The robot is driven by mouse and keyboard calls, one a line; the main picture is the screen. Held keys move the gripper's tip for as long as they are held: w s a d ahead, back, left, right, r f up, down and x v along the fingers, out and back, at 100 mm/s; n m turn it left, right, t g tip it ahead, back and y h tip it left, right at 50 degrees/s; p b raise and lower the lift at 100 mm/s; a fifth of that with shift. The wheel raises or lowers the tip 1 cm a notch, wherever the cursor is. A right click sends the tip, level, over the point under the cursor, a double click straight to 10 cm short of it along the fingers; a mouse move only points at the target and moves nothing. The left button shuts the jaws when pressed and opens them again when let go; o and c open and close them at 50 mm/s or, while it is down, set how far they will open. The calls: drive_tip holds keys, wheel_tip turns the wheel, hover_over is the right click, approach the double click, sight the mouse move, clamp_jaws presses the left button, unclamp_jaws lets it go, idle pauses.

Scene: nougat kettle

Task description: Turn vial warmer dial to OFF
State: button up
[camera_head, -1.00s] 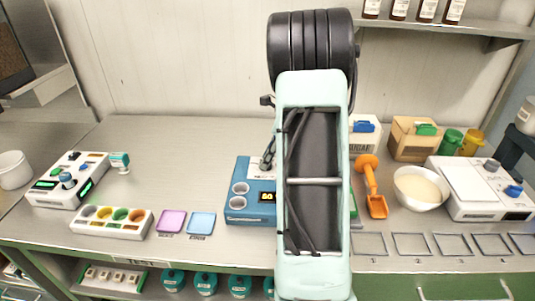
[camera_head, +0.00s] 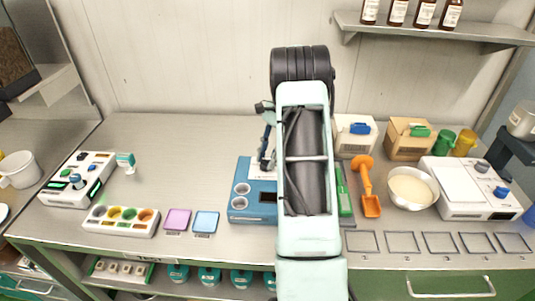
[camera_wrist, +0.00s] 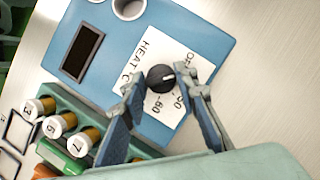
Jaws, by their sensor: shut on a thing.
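The vial warmer (camera_head: 252,163) is a blue box with round wells and a display, standing mid-table and partly hidden behind my arm in the head view. In the wrist view its top (camera_wrist: 195,35) carries a white label with HEAT and numbers. The black dial (camera_wrist: 161,78) sits on that label with a short pale pointer mark. My gripper (camera_wrist: 160,84) is shut on the dial, one finger on each side. The display (camera_wrist: 83,50) is dark. In the head view my arm hides the dial.
Capped vials (camera_wrist: 62,122) stand in a green rack close beside the warmer. A green tool (camera_head: 344,200), an orange scoop (camera_head: 367,190) and a white bowl (camera_head: 411,188) are to the right. Pink (camera_head: 177,219) and blue (camera_head: 205,222) trays lie to the left.

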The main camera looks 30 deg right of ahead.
drive_tip(key=shift+w+r+n+g+h+p, duration=0.1)
drive_tip(key=shift+n+g+h+p, duration=0.2)
drive_tip(key=shift+n, duration=0.75)
drive_tip(key=shift+w+n+g+h+p, duration=0.1)
drive_tip(key=shift+n+g+p, duration=0.25)
drive_tip(key=shift+n, duration=0.7)
drive_tip(key=o, duration=1.2)
drive_tip(key=shift+s, duration=0.1)
drive_tip(key=shift+c, duration=0.2)
drive_tip(key=v, duration=1.2)
drive_tip(key=shift+w+a, duration=0.1)
drive_tip(key=shift+w, duration=0.15)
